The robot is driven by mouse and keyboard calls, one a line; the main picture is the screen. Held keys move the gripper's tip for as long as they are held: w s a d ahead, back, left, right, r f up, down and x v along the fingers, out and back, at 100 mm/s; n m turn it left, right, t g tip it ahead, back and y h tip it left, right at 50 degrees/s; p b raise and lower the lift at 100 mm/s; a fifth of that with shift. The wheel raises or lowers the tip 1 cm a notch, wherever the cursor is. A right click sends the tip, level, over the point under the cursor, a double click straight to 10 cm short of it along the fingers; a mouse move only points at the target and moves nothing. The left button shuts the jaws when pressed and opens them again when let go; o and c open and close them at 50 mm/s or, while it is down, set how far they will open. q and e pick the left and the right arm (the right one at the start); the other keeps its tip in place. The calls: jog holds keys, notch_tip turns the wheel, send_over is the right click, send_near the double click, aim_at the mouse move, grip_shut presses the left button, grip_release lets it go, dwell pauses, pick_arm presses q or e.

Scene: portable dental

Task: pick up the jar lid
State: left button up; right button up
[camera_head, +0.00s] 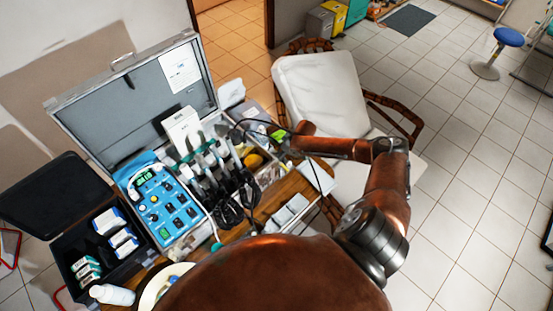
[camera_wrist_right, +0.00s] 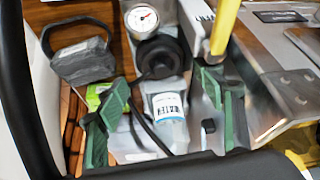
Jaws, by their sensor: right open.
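My right gripper (camera_wrist_right: 165,92) is open, with its two green-padded fingers apart in the right wrist view. A small bottle or jar with a white and blue label (camera_wrist_right: 168,106) shows between the fingers, apart from the pads. Just above it is a round black cap-like piece (camera_wrist_right: 160,53), below a dial gauge (camera_wrist_right: 142,19). I cannot tell for sure whether this black piece is the jar lid. In the head view my right gripper (camera_head: 284,141) hovers over the right end of the open case, and the jar cannot be made out there. My left gripper is not in view.
A yellow bar (camera_wrist_right: 224,28) stands close to the right finger. A dark grey block (camera_wrist_right: 84,60) lies on the wood at left. The open metal case (camera_head: 140,88) holds a blue control panel (camera_head: 160,205). A white chair (camera_head: 322,95) stands behind my right arm.

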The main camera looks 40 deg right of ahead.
jog(key=x, duration=0.5)
jog(key=shift+r, duration=0.1)
jog(key=c, duration=0.9)
